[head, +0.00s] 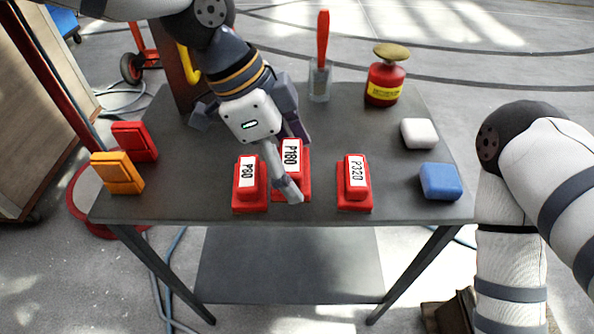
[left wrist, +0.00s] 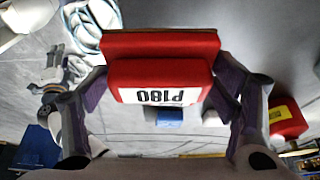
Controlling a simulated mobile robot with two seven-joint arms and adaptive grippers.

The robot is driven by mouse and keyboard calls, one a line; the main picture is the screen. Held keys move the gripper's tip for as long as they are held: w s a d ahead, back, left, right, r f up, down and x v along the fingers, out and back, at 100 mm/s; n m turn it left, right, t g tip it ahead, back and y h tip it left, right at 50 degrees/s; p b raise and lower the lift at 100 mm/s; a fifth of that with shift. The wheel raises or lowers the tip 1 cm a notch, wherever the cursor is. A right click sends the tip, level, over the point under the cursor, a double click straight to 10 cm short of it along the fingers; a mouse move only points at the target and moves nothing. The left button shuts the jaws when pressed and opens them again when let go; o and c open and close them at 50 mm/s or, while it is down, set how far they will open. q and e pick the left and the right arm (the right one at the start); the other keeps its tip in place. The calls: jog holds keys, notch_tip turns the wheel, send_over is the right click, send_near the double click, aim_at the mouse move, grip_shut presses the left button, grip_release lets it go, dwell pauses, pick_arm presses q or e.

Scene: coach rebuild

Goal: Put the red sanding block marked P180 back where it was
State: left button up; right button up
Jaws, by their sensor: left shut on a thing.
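The red sanding block marked P180 (head: 291,157) is between the fingers of my left gripper (head: 291,166), over the table between two other red blocks. In the left wrist view, the P180 block (left wrist: 160,75) fills the space between the fingertips, its label upside down. My left gripper is shut on it. One finger covers part of the block in the head view. I cannot tell whether its base touches the table. The block marked P60 (head: 248,182) stands just left, and the block marked P320 (head: 355,182) stands to the right with a gap. My right gripper is out of view.
The grey table (head: 210,205) also holds a red block (head: 135,141) and an orange block (head: 117,173) at left. A blue block (head: 440,181), a white block (head: 418,133), a red can (head: 385,82) and a brush in a jar (head: 320,78) stand right and back.

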aim_at(280, 147)
pick_arm(q)
jog(key=shift+w+d+f, duration=0.3)
jog(key=shift+w+f, duration=0.3)
jog(key=shift+f, duration=0.15)
jog(key=f, duration=0.3)
jog(key=shift+w+d+f, duration=0.1)
jog(key=shift+w+f, duration=0.15)
jog(key=shift+r, duration=0.1)
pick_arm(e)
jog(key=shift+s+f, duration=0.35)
pick_arm(q)
jog(key=o, duration=1.2)
jog(key=v, duration=1.2)
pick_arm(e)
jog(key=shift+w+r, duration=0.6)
